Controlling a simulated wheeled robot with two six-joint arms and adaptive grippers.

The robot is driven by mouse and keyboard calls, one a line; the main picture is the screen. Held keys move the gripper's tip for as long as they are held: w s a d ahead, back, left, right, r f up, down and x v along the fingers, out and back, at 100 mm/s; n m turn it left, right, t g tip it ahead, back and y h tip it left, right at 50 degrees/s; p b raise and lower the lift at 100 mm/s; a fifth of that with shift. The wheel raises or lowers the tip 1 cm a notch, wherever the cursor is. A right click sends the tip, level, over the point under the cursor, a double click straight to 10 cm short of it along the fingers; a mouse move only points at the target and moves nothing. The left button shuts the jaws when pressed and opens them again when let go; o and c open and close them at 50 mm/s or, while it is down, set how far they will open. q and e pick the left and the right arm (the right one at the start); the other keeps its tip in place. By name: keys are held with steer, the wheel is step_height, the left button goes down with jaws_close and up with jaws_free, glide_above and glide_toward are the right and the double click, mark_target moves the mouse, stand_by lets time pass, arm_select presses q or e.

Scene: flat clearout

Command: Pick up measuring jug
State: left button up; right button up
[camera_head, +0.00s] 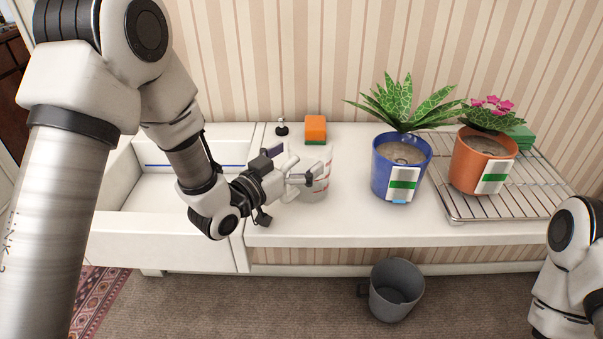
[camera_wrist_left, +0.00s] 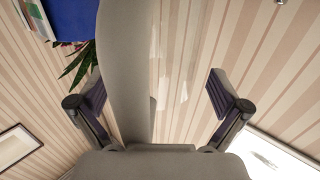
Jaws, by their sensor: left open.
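The measuring jug (camera_head: 319,180) is a clear, pale vessel with red markings. It stands upright on the white counter (camera_head: 330,232), left of the blue pot. My left gripper (camera_head: 287,165) is at the jug's left side with its fingers spread, one toward the back and one across the jug's near side. The fingers hide part of the jug, and I cannot tell whether they touch it. In the left wrist view the two fingers (camera_wrist_left: 158,94) stand wide apart. Faint see-through streaks show between them, beside a broad grey shape that I cannot identify. My right gripper is out of view.
An orange and green sponge (camera_head: 315,129) and a small black-topped item (camera_head: 282,127) stand behind the jug. A blue plant pot (camera_head: 387,176) is to its right. An orange plant pot (camera_head: 467,168) stands on a wire rack (camera_head: 520,205). A grey bin (camera_head: 396,290) is on the floor.

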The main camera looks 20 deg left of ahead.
arm_select(q)
steer(key=shift+d+r, duration=0.15)
steer(key=shift+d, duration=0.3)
steer(key=shift+s+a+r, duration=0.1)
steer(key=shift+s+a, duration=0.1)
steer(key=shift+s, duration=0.1)
steer(key=shift+s+a, duration=0.2)
steer(key=shift+a, duration=0.15)
steer(key=c, duration=0.5)
steer(key=shift+a, duration=0.15)
steer(key=c, duration=0.6)
steer(key=shift+w+d, duration=0.1)
steer(key=shift+d, duration=0.25)
jaws_close()
steer(key=shift+a, duration=0.15)
